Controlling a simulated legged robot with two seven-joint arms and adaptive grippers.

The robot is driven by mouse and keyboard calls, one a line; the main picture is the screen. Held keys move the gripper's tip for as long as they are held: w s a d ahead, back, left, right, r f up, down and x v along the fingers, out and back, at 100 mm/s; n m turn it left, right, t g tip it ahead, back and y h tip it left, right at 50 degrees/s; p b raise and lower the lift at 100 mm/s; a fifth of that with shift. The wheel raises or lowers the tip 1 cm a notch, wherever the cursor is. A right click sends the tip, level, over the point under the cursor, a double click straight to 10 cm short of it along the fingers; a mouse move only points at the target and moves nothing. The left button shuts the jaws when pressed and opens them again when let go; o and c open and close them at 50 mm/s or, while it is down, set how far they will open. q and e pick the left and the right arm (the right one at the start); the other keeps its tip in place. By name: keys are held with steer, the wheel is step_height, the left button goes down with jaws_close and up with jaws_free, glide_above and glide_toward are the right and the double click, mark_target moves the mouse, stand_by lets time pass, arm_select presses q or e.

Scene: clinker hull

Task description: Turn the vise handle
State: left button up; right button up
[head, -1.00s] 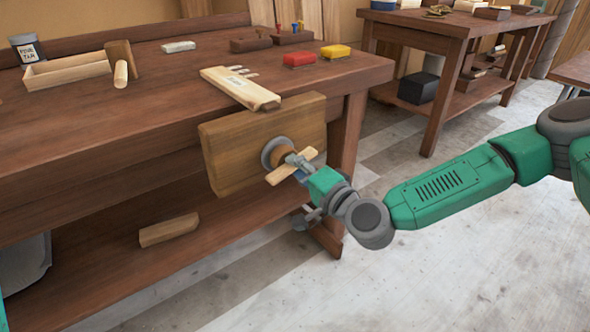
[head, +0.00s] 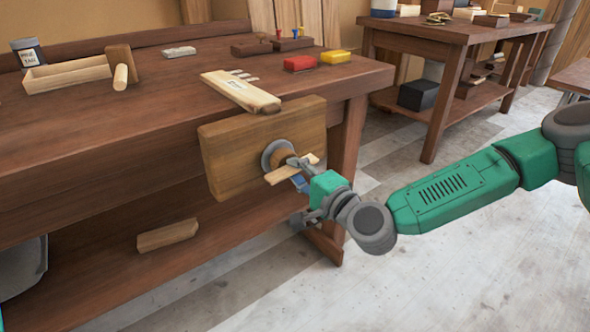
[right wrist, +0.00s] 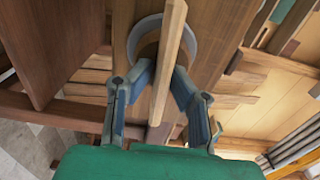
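The vise handle (head: 285,174) is a pale wooden bar across a round grey metal collar (head: 273,154) on the wooden vise jaw (head: 225,160). The jaw is at the front right end of the workbench. My right gripper (head: 302,171) is at the handle, with one finger above the bar and one below. In the right wrist view the handle (right wrist: 169,60) runs lengthwise between the two fingers (right wrist: 163,78), whose tips close in on its sides. The collar (right wrist: 150,28) is just behind it. My left gripper is out of view.
The workbench (head: 120,125) carries a pale wooden piece (head: 240,91) close above the vise, an open wooden box (head: 65,75), a mallet (head: 119,65), and red and yellow blocks (head: 299,63). A wood block (head: 167,235) lies on the lower shelf. The floor at right is clear.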

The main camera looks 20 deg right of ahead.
steer(key=shift+o, duration=0.9)
steer(key=shift+s+f, duration=0.15)
steer(key=shift+f, duration=0.15)
steer(key=shift+d+r, duration=0.1)
steer(key=shift+d, duration=0.05)
steer(key=shift+s, duration=0.1)
steer(key=v, duration=1.1)
steer(key=shift+s+d, duration=0.2)
steer(key=shift+s, duration=0.1)
